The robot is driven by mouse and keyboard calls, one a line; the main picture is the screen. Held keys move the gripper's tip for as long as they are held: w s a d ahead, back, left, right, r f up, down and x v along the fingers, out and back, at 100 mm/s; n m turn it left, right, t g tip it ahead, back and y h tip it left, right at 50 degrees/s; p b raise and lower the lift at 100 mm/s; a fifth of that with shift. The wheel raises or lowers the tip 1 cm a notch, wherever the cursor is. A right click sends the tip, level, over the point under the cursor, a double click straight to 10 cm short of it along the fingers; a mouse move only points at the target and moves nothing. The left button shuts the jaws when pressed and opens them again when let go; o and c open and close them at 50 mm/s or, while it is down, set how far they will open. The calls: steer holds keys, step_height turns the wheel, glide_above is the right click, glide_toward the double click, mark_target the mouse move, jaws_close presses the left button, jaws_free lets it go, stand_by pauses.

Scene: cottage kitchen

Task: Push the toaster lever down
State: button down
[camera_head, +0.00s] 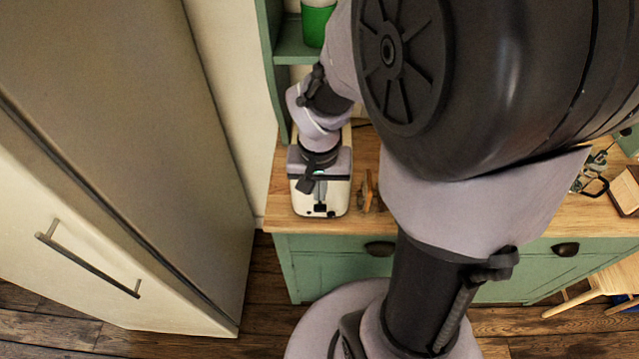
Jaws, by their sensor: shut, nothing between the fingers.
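The white toaster (338,201) stands on the wooden counter near its left end, with its front end toward the counter's front edge. A dark lever (320,208) shows on that front end, with small dark controls below it. My gripper (318,190) is shut and empty, pointing down over the front part of the toaster, just behind the lever in this view. I cannot tell whether the fingertips touch the lever. My wrist hides much of the toaster's top and back.
A large fridge (130,130) with a bar handle stands to the left. A small wooden item (368,190) is close to the toaster's right side. A green shelf (292,50) holding a green container (316,24) rises behind. The green cabinet (330,262) is below the counter (285,212).

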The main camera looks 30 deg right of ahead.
step_height(320, 180, up, 8)
steer(key=p, duration=0.2)
steer(key=shift+s+a, duration=0.2)
steer(key=shift+s, duration=0.15)
steer(key=shift+f, duration=0.1)
